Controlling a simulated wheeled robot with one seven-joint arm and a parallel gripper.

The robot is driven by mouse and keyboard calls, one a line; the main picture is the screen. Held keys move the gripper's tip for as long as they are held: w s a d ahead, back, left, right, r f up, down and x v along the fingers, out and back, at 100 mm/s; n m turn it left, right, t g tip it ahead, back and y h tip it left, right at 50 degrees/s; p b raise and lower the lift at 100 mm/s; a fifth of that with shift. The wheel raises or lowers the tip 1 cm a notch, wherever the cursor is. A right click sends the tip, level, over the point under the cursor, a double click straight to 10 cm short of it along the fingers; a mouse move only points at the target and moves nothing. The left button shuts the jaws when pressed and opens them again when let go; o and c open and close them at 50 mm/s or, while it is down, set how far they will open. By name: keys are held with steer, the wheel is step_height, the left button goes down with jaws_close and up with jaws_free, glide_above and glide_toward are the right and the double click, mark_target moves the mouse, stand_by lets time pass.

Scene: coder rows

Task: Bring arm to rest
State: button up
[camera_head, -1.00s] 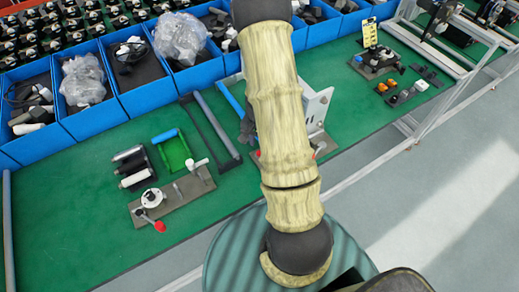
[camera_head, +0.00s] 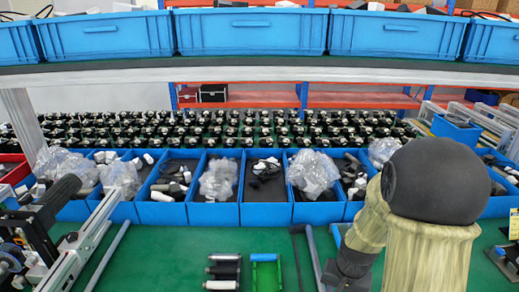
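My arm (camera_head: 428,256) stands at the right of the head view, in beige covers with a large dark round joint at the top. It bends over, and a second beige link runs down and left from the joint. The dark end of the arm, where my gripper (camera_head: 345,271) is, hangs low over the green bench, in front of the blue bins. Its fingers are not clear at this size, and no held thing can be made out.
A green bench (camera_head: 180,262) carries a row of blue bins (camera_head: 164,213) with bagged and loose parts. A shelf with larger blue crates (camera_head: 250,32) crosses above. A green tray (camera_head: 265,272) and dark cylinders (camera_head: 223,270) lie left of the arm. A metal frame (camera_head: 80,250) stands at left.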

steer(key=s+a+r+n+t, duration=0.1)
steer(key=s+a+r+n, duration=0.3)
steer(key=s+a+r, duration=0.1)
step_height(320, 180, up, 2)
steer(key=shift+s+a+r+n, duration=0.25)
steer(key=shift+s+n, duration=0.15)
steer(key=shift+s, duration=0.25)
stand_by(2.0)
